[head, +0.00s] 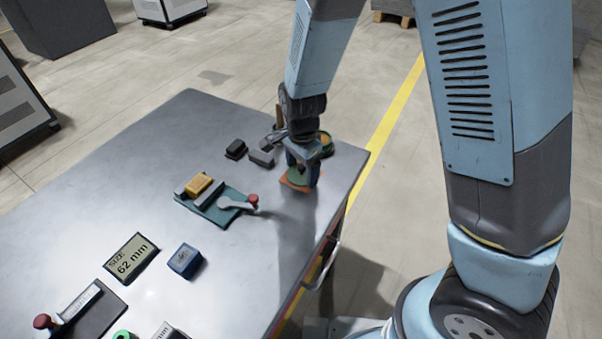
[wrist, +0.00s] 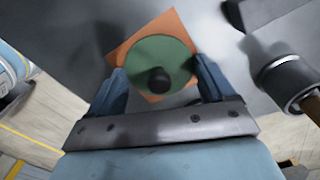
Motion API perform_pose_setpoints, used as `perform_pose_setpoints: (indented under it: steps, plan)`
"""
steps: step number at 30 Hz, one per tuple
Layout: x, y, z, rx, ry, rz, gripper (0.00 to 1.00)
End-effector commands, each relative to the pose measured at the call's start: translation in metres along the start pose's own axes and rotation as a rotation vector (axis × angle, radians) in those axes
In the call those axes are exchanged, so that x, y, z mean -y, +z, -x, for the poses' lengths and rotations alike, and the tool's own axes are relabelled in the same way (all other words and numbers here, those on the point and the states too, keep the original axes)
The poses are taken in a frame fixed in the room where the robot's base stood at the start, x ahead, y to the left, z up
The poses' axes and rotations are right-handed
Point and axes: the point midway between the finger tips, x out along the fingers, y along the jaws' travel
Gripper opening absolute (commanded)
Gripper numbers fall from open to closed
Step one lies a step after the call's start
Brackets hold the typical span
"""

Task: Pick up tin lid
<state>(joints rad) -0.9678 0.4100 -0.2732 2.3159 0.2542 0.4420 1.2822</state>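The tin lid is a round green disc (wrist: 172,58) with a dark knob, seen in the wrist view. It lies on an orange square (wrist: 120,52), which also shows in the head view (head: 285,183) near the table's right edge. My gripper (wrist: 160,82) is above the lid, with its blue fingers apart on either side of the disc and the knob between them. I see no clear contact between fingers and lid. In the head view my gripper (head: 301,172) hides most of the lid.
A teal clamp fixture (head: 208,208) with a red-knobbed lever, a size sign (head: 131,258) and a blue block (head: 185,261) are on the metal table (head: 110,190).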

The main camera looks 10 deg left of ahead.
Motion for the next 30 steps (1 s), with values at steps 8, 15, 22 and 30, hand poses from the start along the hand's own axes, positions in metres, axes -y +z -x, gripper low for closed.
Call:
perform_pose_setpoints:
  steps: [8,15,22,30]
  plan:
    - [0.000,0.000,0.000,0.000,0.000,0.000,0.55]
    - [0.000,0.000,0.000,0.000,0.000,0.001,0.51]
    - [0.001,0.001,0.013,0.001,-0.004,0.001,0.51]
    - [-0.015,0.008,0.052,0.002,-0.005,0.003,0.51]
